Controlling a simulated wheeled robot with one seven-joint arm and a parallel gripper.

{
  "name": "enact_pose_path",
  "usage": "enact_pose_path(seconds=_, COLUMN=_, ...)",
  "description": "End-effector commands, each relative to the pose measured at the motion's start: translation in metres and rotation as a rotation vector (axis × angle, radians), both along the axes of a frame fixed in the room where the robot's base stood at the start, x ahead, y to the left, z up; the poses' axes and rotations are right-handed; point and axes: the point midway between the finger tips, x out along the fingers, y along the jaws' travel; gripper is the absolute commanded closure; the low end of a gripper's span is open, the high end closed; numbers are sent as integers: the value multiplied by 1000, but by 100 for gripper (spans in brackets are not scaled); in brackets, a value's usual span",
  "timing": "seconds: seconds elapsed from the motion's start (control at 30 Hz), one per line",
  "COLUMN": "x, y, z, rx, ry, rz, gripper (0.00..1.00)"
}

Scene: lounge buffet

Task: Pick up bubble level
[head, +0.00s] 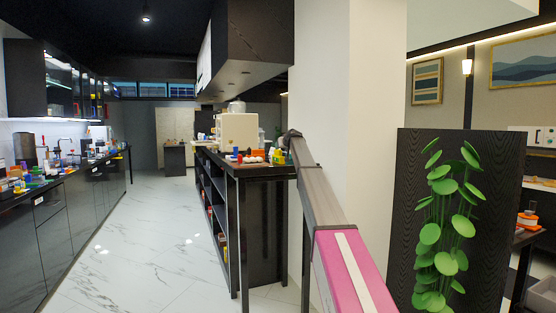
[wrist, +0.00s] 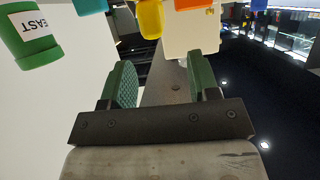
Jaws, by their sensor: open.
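I cannot pick out the bubble level with certainty in either view. Small coloured items stand on the dark counter (head: 262,170) in the head view, too small to name. My gripper (wrist: 160,82) is open in the wrist view, with its two green pads apart and nothing held between them. In the head view my arm reaches up to the counter's right end, and the gripper is small and dark there. Beyond the fingers, the wrist view shows a yellow item (wrist: 150,19), cut off by the top edge; I cannot tell what it is.
The wrist view also shows a green-and-white labelled jar (wrist: 38,50), a teal item (wrist: 90,5) and an orange item (wrist: 193,4). A cream box (head: 238,132) stands on the counter. A pale pillar (head: 350,100) and a plant (head: 445,230) are at right. The marble floor (head: 150,255) is clear.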

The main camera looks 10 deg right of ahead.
Motion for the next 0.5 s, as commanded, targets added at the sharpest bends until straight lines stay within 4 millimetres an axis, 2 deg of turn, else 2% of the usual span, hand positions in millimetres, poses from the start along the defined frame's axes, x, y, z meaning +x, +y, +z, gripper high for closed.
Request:
enact_pose_path(seconds=0.03, x=11, y=2, z=-2, rx=0, ry=1, rz=0, gripper=45)
enact_pose_path(seconds=0.1, x=18, y=4, z=-6, rx=0, ry=1, rz=0, gripper=45)
enact_pose_path(seconds=0.33, x=31, y=6, z=-12, rx=0, ry=1, rz=0, gripper=45)
enact_pose_path(seconds=0.5, x=53, y=8, z=-20, rx=0, ry=1, rz=0, gripper=45)
